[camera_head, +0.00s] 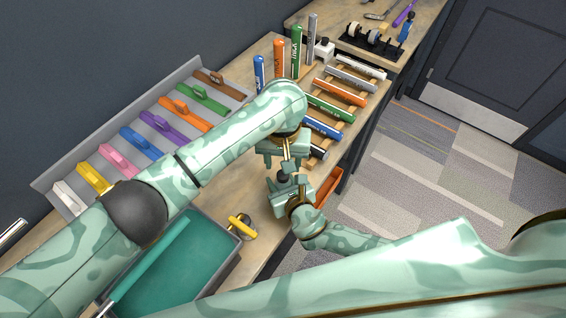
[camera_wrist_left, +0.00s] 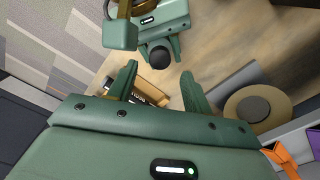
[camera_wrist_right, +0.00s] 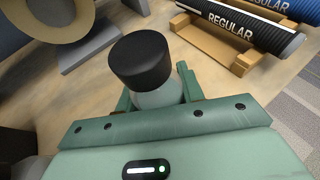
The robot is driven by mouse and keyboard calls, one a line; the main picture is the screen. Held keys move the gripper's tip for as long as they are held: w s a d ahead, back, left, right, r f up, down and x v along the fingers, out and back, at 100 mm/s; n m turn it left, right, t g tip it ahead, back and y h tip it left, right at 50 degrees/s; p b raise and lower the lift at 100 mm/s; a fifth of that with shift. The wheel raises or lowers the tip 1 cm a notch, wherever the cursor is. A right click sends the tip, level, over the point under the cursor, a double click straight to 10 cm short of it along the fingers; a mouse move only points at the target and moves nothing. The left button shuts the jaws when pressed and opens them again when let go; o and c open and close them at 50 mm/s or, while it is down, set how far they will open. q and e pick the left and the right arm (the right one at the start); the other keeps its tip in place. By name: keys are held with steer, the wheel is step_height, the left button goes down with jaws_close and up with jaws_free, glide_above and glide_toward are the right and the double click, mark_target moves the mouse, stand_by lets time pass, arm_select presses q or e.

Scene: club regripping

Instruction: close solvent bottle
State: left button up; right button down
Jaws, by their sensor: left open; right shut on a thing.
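The solvent bottle (camera_wrist_right: 160,97) is pale, and its wide black cap (camera_wrist_right: 140,60) sits on top of it in the right wrist view. I cannot tell how tight the cap is. My right gripper (camera_head: 284,187) is shut around the bottle body, below the cap. In the left wrist view the black cap (camera_wrist_left: 160,57) lies just beyond the fingertips of my left gripper (camera_wrist_left: 158,78). The left gripper is open and empty, with its fingers apart. In the head view the left gripper (camera_head: 286,160) is close above the black cap (camera_head: 284,177), and the bottle body is mostly hidden.
Golf grips lie on a wooden rack (camera_head: 355,104) beside the grippers. Upright tubes (camera_head: 279,58) stand behind. A grey rack with coloured blocks (camera_head: 140,140) lines the wall. A teal tray (camera_head: 180,262), a yellow-handled tool (camera_head: 241,226) and an orange tray (camera_head: 328,187) are near.

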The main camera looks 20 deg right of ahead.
mark_target(283, 186)
arm_select(q)
steer(key=shift+c, duration=0.4)
step_height(283, 186, up, 4)
steer(key=n, duration=0.3)
steer(key=shift+f, duration=0.25)
steer(key=shift+f, duration=0.1)
steer(key=shift+f, duration=3.95)
steer(key=shift+c, duration=0.3)
